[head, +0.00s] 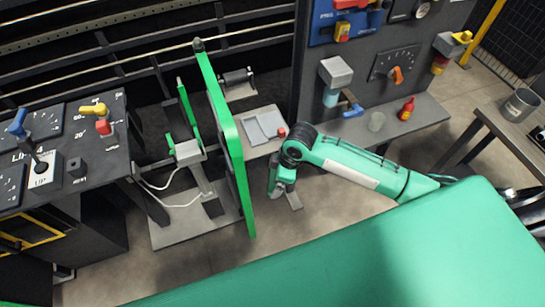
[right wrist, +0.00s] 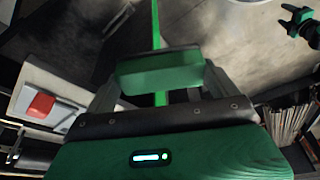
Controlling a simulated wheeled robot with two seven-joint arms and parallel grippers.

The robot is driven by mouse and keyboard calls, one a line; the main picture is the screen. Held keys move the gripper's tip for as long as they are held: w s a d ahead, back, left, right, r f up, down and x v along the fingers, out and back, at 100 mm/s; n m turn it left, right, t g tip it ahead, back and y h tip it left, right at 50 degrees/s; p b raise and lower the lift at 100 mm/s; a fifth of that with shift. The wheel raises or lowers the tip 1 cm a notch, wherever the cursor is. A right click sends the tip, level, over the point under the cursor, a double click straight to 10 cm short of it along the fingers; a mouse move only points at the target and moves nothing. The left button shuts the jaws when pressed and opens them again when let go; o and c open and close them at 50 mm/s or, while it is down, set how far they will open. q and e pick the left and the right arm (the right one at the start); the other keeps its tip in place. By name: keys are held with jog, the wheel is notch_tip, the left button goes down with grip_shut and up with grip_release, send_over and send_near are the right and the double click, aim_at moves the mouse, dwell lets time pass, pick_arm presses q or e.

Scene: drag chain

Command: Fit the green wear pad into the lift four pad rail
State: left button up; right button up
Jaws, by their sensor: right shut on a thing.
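My right gripper (head: 286,197) hangs low, to the right of the tall green upright panel (head: 228,125). In the right wrist view its fingers (right wrist: 160,85) are shut on a small green block, the green wear pad (right wrist: 158,71). The pad sits crosswise between the fingers, clear of the floor behind it. In the head view the pad cannot be made out. A stand with a grey block (head: 188,151) and thin green strips is left of the panel. I cannot tell which part is the lift four pad rail.
A grey shelf (head: 262,128) with a red piece (head: 282,132) is beside my right wrist. A control desk with levers (head: 40,165) stands left. Floor (head: 320,215) is open below my right arm.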

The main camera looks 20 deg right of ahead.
jog(key=w+n, duration=0.1)
jog(key=w+r+n+p, duration=0.1)
jog(key=n, duration=0.1)
jog(key=shift+w+r+g, duration=0.1)
jog(key=shift+r+g, duration=0.15)
jog(key=shift+g, duration=0.15)
jog(key=shift+w+r+n, duration=0.15)
jog(key=shift+w+n, duration=0.2)
jog(key=shift+n, duration=0.35)
jog(key=shift+w+r+n+g+p, duration=0.15)
jog(key=shift+w+n+g+p, duration=0.15)
jog(key=shift+w+n+p, duration=0.15)
jog(key=shift+n, duration=0.25)
